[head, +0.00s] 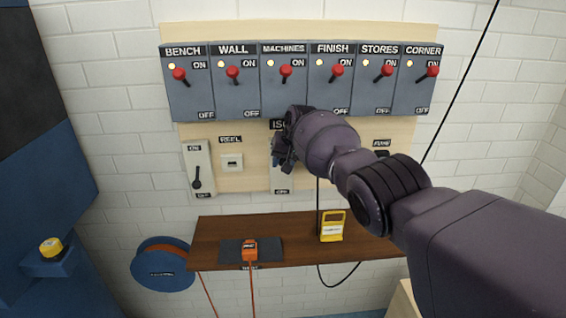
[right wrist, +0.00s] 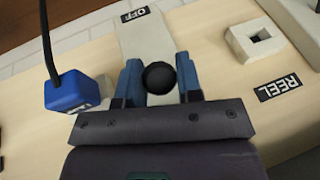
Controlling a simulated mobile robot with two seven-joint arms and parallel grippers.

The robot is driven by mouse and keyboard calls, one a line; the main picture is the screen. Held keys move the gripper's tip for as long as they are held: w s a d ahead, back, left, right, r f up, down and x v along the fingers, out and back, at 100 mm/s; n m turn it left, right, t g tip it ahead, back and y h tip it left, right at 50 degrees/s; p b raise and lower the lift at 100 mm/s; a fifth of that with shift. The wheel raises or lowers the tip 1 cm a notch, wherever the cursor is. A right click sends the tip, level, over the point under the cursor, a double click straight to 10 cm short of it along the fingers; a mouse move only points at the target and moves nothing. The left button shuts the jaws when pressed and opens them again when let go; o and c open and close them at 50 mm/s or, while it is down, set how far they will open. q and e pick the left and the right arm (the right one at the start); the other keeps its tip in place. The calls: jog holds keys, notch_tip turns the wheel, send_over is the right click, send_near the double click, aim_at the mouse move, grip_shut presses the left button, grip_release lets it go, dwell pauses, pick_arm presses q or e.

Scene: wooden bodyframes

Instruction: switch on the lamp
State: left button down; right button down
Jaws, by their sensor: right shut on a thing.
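My right gripper (head: 281,160) is at the middle switch plate (head: 281,183) on the wooden board, below the MACHINES box. In the right wrist view its blue fingers (right wrist: 160,82) are shut on the black knob (right wrist: 160,77) of this switch. The plate's OFF label (right wrist: 139,13) shows beyond the knob, and the lever's stem is hidden. A yellow device with a pale face (head: 331,228), possibly the lamp, stands on the shelf; I cannot tell whether it is lit. My left gripper is not in view.
Several grey boxes with red levers (head: 285,71) line the board's top, their small lights lit. A blue plug (right wrist: 92,93) with a black cord sits beside my gripper. An empty REEL socket (head: 232,162) and another lever switch (head: 197,180) are left. An orange device (head: 249,249) lies on the shelf (head: 212,235).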

jog(key=c, duration=0.8)
grip_release()
jog(key=p+v, duration=0.2)
jog(key=shift+r+p, duration=0.3)
jog(key=shift+r, duration=0.15)
jog(key=shift+s+d+r+p, duration=0.3)
jog(key=shift+r, duration=0.35)
jog(key=shift+v, duration=3.2)
jog(key=shift+d, duration=0.1)
